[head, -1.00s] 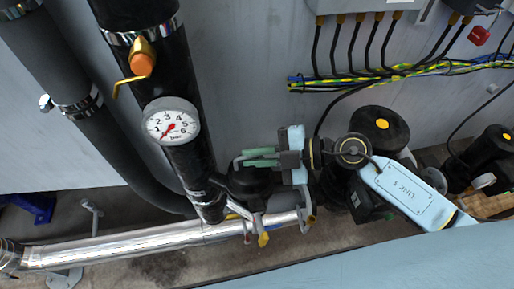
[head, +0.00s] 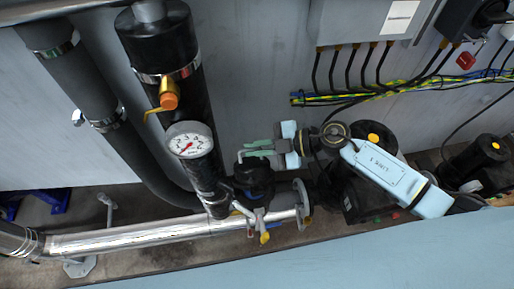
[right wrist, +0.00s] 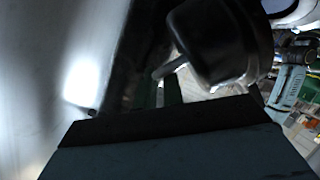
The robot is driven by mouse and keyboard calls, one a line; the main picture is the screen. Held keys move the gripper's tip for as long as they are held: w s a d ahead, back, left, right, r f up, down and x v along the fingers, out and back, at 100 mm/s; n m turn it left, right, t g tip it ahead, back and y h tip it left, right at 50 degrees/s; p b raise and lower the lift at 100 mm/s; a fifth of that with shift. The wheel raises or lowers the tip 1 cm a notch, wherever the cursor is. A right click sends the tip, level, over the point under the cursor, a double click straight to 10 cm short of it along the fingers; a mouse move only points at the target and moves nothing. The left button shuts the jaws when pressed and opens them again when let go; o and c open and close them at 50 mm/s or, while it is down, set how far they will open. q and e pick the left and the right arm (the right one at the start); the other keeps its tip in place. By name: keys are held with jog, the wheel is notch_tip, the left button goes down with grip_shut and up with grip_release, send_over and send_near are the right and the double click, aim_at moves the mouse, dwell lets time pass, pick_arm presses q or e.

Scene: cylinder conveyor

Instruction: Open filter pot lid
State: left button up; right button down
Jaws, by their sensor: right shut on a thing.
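The black filter pot (head: 254,175) sits on the shiny metal pipe, right of the gauge. Its lid is dark, and I cannot tell whether it has lifted. A thin grey handle (head: 239,156) shows at the top left of the pot. My right gripper (head: 250,148), with green fingers, reaches in from the right just above the pot and is shut on this handle. In the right wrist view the dark rounded pot (right wrist: 215,45) is close, and the grey handle (right wrist: 170,68) meets the green fingers, partly hidden by the gripper body. My left gripper is out of view.
A pressure gauge (head: 189,140) and an orange-handled valve (head: 168,95) are on the black vertical pipe at left. The shiny pipe (head: 130,234) ends in a flange (head: 302,205). Black pumps (head: 475,160) stand at right. Cables (head: 400,87) run along the wall.

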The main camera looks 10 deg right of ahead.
jog(key=shift+w+d+f, duration=0.1)
jog(key=shift+f, duration=0.15)
jog(key=c, duration=1.5)
grip_release()
jog(key=shift+r, duration=0.1)
jog(key=b+v, duration=0.1)
jog(key=v, duration=1.2)
jog(key=shift+d+r+b, duration=0.1)
jog(key=shift+d+b, duration=0.05)
jog(key=shift+b, duration=0.15)
